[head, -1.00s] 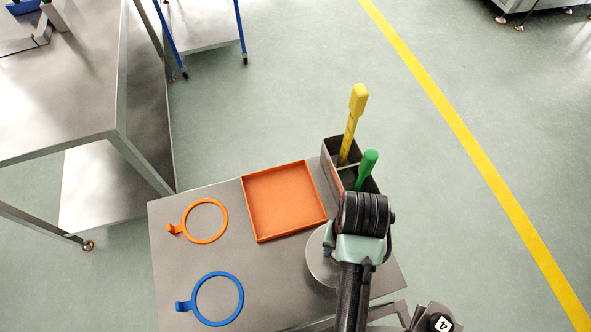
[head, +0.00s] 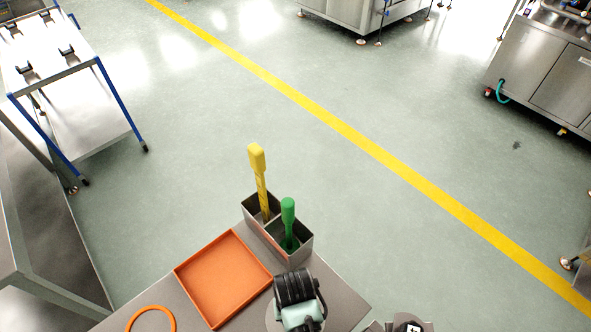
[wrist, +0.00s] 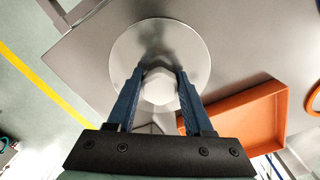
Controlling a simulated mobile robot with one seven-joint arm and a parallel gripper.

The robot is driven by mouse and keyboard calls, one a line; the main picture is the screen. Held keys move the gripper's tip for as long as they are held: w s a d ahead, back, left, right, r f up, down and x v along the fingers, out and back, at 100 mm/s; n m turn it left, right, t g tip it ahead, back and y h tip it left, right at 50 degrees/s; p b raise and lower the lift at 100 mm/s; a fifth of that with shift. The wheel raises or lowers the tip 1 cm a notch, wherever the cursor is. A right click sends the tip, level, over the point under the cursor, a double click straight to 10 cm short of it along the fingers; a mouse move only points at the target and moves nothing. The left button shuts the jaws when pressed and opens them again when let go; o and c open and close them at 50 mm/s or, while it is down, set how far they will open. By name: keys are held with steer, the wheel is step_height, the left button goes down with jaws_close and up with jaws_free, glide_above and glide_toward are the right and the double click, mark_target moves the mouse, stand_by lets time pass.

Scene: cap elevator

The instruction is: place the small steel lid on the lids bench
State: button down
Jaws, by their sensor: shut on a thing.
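The small steel lid (wrist: 190,42) is a round, shiny disc with a pale faceted knob (wrist: 158,90) at its middle. In the wrist view my gripper (wrist: 157,76) is shut on the knob, one blue finger on each side. The lid is over the steel tabletop beside the orange tray; I cannot tell whether it touches the top. In the head view my arm hides most of the lid. A steel bench with blue legs (head: 60,72) and several dark holders stands at the upper left; I cannot tell whether it is the lids bench.
The orange tray (head: 224,278), an orange ring (head: 172,318) and a steel holder (head: 292,246) with yellow (head: 257,165) and green (head: 288,212) handled tools are on the steel top. Another steel table (head: 30,240) stands left. Open floor with a yellow line lies beyond.

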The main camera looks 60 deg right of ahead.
steer(key=shift+c, duration=1.5)
jaws_free()
steer(key=shift+f, duration=0.15)
